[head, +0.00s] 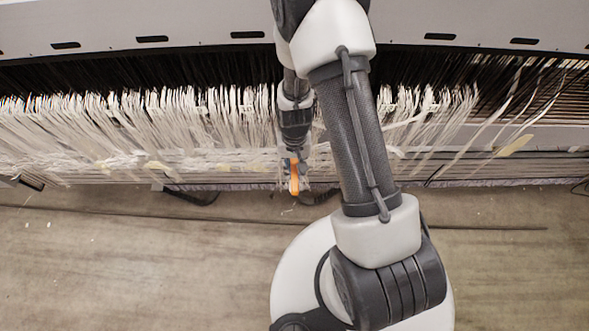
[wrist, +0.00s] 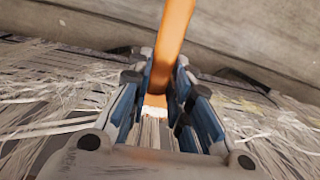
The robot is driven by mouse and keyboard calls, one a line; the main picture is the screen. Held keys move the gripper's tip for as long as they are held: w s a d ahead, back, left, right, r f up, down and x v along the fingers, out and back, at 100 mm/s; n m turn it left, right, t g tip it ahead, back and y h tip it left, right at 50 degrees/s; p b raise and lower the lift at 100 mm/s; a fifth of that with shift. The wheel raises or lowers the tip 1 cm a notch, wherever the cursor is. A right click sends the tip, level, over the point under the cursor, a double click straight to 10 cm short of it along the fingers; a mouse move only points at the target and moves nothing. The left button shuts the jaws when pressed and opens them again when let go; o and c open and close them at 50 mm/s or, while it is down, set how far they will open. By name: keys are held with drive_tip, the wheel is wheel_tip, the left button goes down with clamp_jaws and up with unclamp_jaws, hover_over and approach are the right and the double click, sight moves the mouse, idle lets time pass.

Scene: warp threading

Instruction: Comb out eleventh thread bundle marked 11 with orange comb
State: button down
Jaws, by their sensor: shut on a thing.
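My gripper (wrist: 160,100) is shut on the orange comb (wrist: 173,35). In the wrist view the comb runs from between the blue-sided fingers up to the top edge of the picture. Pale threads (wrist: 151,132) show below the comb between the fingers; I cannot tell whether its teeth are in them. In the head view the comb (head: 294,178) is a small orange strip at the front edge of the thread rows, below my gripper. White thread bundles (head: 180,115) hang in a long row on both sides. The mark 11 cannot be read in either view.
A grey machine beam (head: 120,22) with dark slots runs across the back. Loose long threads (head: 505,110) spread at the right. The concrete floor (head: 120,265) in front is mostly clear, with a dark line across it.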

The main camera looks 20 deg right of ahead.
wheel_tip(320, 180, up, 18)
drive_tip(key=w+p, duration=0.1)
drive_tip(key=p, duration=1.1)
drive_tip(key=shift+w+d, duration=0.25)
drive_tip(key=shift+w, duration=0.05)
drive_tip(key=shift+r, duration=0.1)
drive_tip(key=shift+w, duration=0.15)
drive_tip(key=shift+w+d, duration=0.15)
drive_tip(key=shift+w, duration=0.15)
